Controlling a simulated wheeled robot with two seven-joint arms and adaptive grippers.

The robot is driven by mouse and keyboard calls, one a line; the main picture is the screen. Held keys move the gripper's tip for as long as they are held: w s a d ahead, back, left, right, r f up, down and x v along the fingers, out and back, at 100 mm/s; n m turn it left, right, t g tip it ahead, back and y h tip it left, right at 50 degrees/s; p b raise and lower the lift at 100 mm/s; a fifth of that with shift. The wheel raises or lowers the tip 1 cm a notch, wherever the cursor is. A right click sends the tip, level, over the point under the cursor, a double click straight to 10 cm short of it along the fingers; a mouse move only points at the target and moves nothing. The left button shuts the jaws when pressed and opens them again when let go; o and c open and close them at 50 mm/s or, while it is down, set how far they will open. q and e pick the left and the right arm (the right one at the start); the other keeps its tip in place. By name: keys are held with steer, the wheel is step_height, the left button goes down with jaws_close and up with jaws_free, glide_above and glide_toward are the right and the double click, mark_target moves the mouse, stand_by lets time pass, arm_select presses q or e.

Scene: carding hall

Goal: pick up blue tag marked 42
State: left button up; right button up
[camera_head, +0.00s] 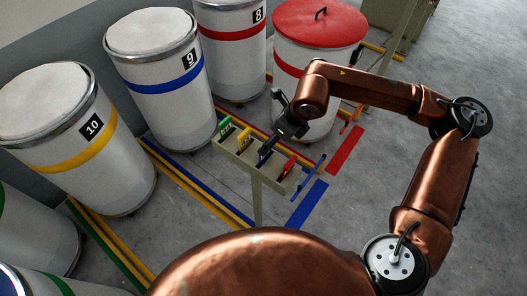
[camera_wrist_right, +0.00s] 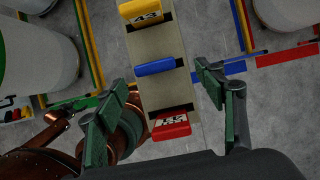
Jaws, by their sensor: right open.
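The blue tag (camera_wrist_right: 155,66) stands in a slot of a narrow beige rack (camera_wrist_right: 190,60), between a yellow tag marked 43 (camera_wrist_right: 147,11) and a red tag (camera_wrist_right: 171,128). No number is readable on the blue tag. In the head view the blue tag (camera_head: 264,157) is partly hidden by my right gripper (camera_head: 285,128), which is over the rack. In the right wrist view my right gripper (camera_wrist_right: 165,98) is open and empty, its green-padded fingers on either side of the rack. The blue tag lies ahead of the fingertips. My left gripper is not in view.
The rack also holds a green tag (camera_head: 224,127) and stands on a thin post (camera_head: 256,200). White drums marked 10 (camera_head: 85,165), 9 (camera_head: 165,110) and 8 (camera_head: 228,60) stand left and behind. A red-lidded drum (camera_head: 320,22) stands behind my right arm. Coloured stripes mark the floor.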

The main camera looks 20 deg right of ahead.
mark_target(265, 158)
steer(key=p+x, duration=0.1)
steer(key=x, duration=0.1)
steer(key=a+p+x, duration=0.1)
steer(key=x, duration=0.2)
steer(key=shift+w+r+p, duration=0.1)
steer(key=shift+r+p, duration=0.05)
steer(key=shift+p, duration=0.2)
steer(key=c, duration=1.2)
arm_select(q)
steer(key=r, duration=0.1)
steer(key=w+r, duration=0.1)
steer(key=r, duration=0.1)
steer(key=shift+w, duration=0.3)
arm_select(e)
steer(key=shift+c, duration=0.2)
